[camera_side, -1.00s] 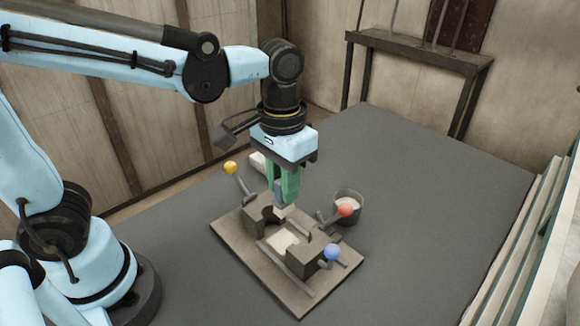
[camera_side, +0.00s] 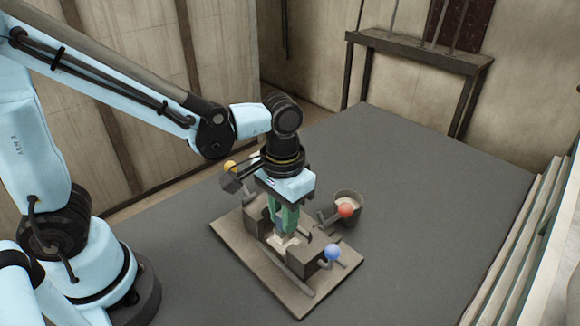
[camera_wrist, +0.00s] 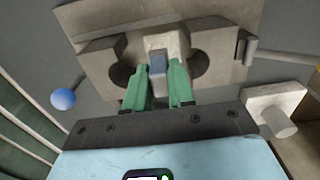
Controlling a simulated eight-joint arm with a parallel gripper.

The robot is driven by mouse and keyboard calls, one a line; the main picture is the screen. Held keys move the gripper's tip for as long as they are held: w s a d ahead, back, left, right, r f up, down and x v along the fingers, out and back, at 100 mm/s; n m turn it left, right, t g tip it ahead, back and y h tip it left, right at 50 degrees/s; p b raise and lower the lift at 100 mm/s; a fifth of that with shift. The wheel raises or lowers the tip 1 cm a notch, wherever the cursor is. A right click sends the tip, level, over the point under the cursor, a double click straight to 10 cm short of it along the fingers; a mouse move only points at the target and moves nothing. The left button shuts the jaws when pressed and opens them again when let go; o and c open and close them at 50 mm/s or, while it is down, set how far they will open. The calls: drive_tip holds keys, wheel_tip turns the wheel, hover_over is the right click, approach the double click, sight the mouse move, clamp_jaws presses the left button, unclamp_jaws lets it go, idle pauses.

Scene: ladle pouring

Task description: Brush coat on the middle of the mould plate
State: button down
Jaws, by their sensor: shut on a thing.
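The mould plate (camera_side: 240,240) lies flat on the dark table; its surface also shows in the wrist view (camera_wrist: 90,17). A pale patch (camera_side: 296,241) covers part of its middle, between the two mould blocks, and shows in the wrist view (camera_wrist: 180,42). My gripper (camera_side: 284,226) is over this middle, its green fingers (camera_wrist: 158,92) shut on a small brush with a blue-grey body (camera_wrist: 158,65). The brush points down at the pale patch. Whether its tip touches the plate I cannot tell.
Dark mould blocks with rounded cut-outs (camera_side: 304,262) stand close on both sides of the brush. Blue (camera_side: 332,252), red (camera_side: 345,210) and yellow (camera_side: 230,165) handle knobs stick up nearby. A pale block (camera_wrist: 272,103) shows in the wrist view.

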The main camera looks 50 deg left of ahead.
drive_tip(key=shift+f, duration=0.65)
idle(0.8)
drive_tip(key=shift+a, duration=0.2)
drive_tip(key=shift+a, duration=0.45)
drive_tip(key=shift+d, duration=0.1)
drive_tip(key=shift+d+f, duration=0.1)
drive_tip(key=shift+d, duration=1.15)
drive_tip(key=shift+a, duration=0.1)
drive_tip(key=shift+a, duration=1.25)
